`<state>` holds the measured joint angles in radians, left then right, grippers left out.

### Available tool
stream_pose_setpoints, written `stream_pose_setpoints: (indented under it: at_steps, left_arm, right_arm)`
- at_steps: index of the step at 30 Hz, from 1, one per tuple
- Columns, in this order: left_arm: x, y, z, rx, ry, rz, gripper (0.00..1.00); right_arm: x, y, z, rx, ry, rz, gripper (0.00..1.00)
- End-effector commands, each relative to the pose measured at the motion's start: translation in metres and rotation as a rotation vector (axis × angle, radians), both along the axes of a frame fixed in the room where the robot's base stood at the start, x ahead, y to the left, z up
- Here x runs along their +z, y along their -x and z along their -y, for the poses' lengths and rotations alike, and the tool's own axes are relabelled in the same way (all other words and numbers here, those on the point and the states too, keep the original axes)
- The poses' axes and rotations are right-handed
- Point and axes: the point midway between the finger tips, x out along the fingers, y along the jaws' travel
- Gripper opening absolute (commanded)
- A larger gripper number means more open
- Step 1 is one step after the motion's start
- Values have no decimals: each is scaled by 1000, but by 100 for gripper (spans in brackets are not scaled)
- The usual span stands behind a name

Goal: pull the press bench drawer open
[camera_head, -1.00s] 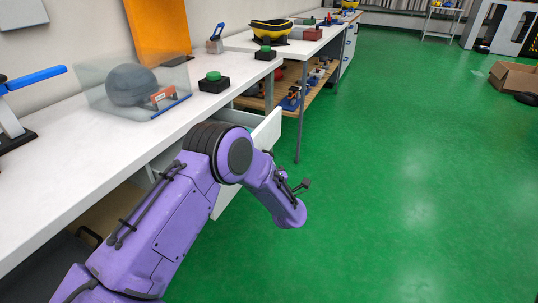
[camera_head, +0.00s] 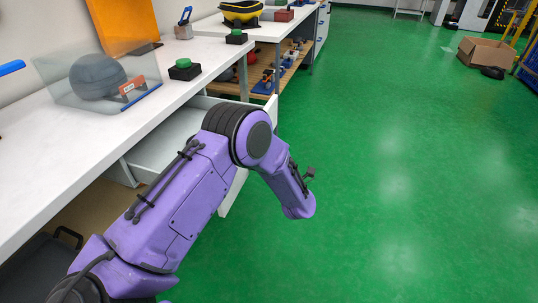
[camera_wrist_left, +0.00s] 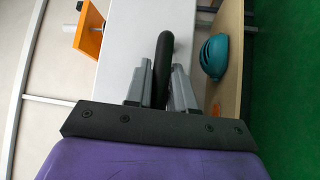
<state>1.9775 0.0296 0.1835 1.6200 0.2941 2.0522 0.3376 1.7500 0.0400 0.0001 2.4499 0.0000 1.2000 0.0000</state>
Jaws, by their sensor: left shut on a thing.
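The press bench (camera_head: 135,115) has a white top along the left of the head view. Its drawer (camera_head: 170,140) is pulled out below the top, with the inside partly visible and the white front (camera_head: 234,192) over the green floor. My left arm covers part of the drawer, and its gripper is hidden in the head view. In the left wrist view my left gripper (camera_wrist_left: 161,80) is shut on the black drawer handle (camera_wrist_left: 163,58), one grey finger on each side, against the pale drawer front (camera_wrist_left: 135,40). My right gripper is not in view.
On the bench stand a clear box with a grey ball (camera_head: 98,76) and a green button on a black base (camera_head: 184,68). A second bench with a lower wooden shelf stands beyond. A cardboard box (camera_head: 486,52) lies far right. The floor (camera_head: 400,180) on the right is clear.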

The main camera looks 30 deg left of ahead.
Motion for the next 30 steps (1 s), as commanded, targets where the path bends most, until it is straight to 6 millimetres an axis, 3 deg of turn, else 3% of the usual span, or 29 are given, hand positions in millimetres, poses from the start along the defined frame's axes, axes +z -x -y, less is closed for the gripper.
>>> stream_pose_setpoints:
  at_steps: [1,3,13,24,30]
  left_arm:
    - [-1,1,0,2,2,-1,27]
    - [-1,0,0,2,2,-1,43]
    - [-1,2,6,-2,1,-1,43]
    - [-12,44,73,-4,0,-1,43]
    - [-15,55,89,0,0,-1,43]
  right_arm:
    - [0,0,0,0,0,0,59]
    - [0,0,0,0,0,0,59]
    - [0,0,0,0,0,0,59]
    - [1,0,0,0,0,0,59]
    - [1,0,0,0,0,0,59]
